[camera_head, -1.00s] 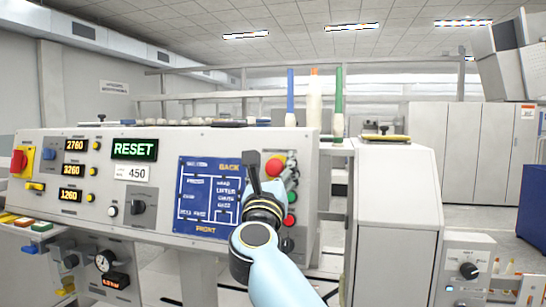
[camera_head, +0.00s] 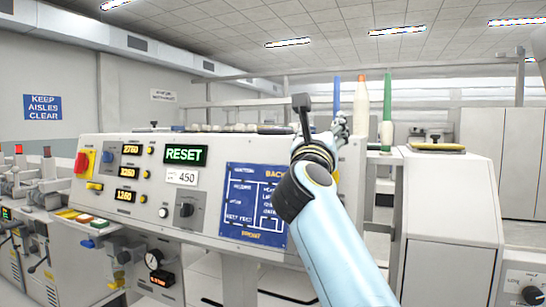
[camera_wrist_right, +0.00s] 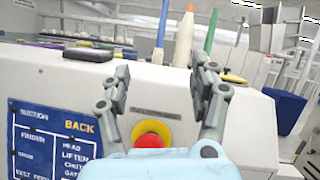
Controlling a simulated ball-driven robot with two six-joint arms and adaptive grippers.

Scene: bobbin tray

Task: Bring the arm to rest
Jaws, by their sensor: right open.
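My right arm rises from the bottom of the head view, and its gripper (camera_head: 341,126) shows small beyond the wrist, in front of the machine's upper right part. In the right wrist view the same gripper (camera_wrist_right: 163,82) has its two jointed fingers spread apart with nothing between the tips. A red push button with a yellow collar (camera_wrist_right: 151,134) shows below and between the fingers, on the pale machine face. My left gripper is in neither view.
The pale machine (camera_head: 105,150) has a lit RESET display (camera_head: 186,155), a black knob (camera_head: 186,210) and a blue diagram plate (camera_head: 255,205). Blue, cream and green cones (camera_head: 387,95) stand upright along its top right. A grey cabinet (camera_head: 450,200) stands to the right. Open air lies above the machine.

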